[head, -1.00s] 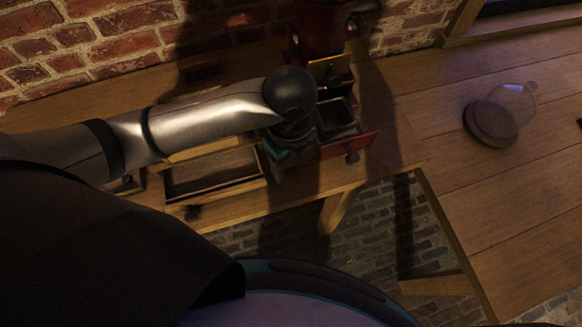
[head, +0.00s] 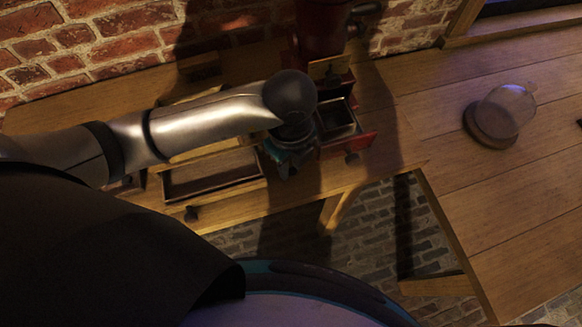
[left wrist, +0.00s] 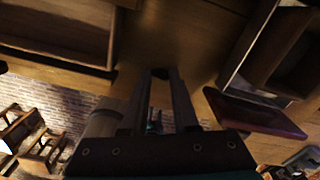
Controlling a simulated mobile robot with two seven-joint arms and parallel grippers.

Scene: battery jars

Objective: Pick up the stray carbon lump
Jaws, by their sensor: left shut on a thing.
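My left gripper (head: 287,168) points down over the front edge of the wooden bench, between an open wooden drawer and an open red drawer. The left wrist view shows its two fingers (left wrist: 161,76) close together, with a small dark lump, which looks like the carbon lump (left wrist: 160,73), between the tips. The lump is dim there, and in the head view my own wrist hides it. My right gripper is in neither view.
The red drawer (head: 364,142) stands out from a red device (head: 322,30) on the right. The wooden drawer (head: 215,181) stands open on the left. A glass dome on a dark base (head: 491,125) stands on the table at right, with bare tabletop around it.

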